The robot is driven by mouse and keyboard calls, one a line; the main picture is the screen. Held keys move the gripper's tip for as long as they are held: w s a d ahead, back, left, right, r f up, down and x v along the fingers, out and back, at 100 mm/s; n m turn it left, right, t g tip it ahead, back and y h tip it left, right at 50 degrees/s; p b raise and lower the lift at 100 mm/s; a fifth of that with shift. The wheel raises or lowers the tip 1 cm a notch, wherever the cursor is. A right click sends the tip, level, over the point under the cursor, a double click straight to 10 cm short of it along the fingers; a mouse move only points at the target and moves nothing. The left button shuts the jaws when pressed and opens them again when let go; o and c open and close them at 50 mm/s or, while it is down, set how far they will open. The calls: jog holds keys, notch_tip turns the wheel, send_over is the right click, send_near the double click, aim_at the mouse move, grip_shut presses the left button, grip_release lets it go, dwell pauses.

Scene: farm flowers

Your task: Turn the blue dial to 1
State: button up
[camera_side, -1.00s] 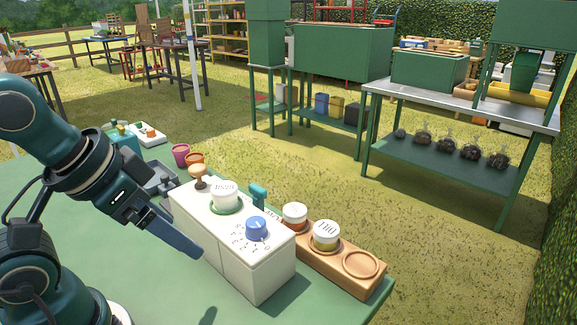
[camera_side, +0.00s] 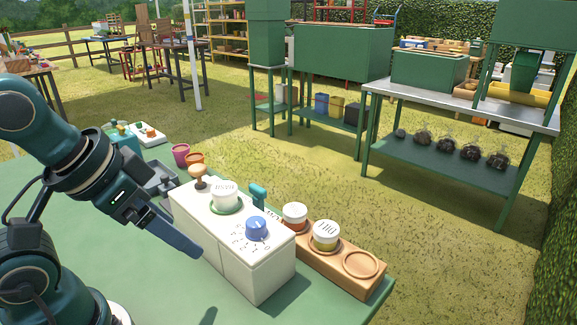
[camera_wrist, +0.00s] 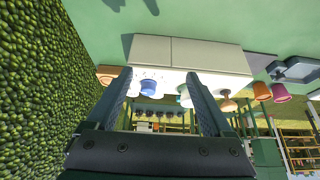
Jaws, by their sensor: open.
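The blue dial (camera_side: 257,228) sits on top of a white box (camera_side: 247,268), with small numbers printed around its near side. I cannot read which number it points to. In the wrist view the blue dial (camera_wrist: 149,87) shows upside down between the fingers, farther off. My gripper (camera_side: 178,234) is in front of the box's left part, apart from the dial and to its left. In the wrist view both fingers of my gripper (camera_wrist: 165,88) are spread wide with nothing between them.
The box also carries a white round-topped piece (camera_side: 223,194), a wooden knob (camera_side: 198,176) and a teal lever (camera_side: 258,195). A wooden tray (camera_side: 372,284) with two lidded jars stands to its right. Pots (camera_side: 181,154) stand behind. The green table is clear in front of the box.

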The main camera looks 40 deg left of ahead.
jog(key=shift+s+n, duration=0.2)
jog(key=shift+n, duration=0.2)
jog(key=shift+c, duration=0.2)
notch_tip(320, 180, up, 2)
jog(key=n+g, duration=0.5)
jog(key=n, duration=0.3)
send_over(256, 221)
jog(key=shift+a+r, duration=0.1)
jog(key=shift+r, duration=0.05)
jog(key=shift+f+g, duration=0.3)
jog(key=shift+f, duration=2.9)
grip_shut()
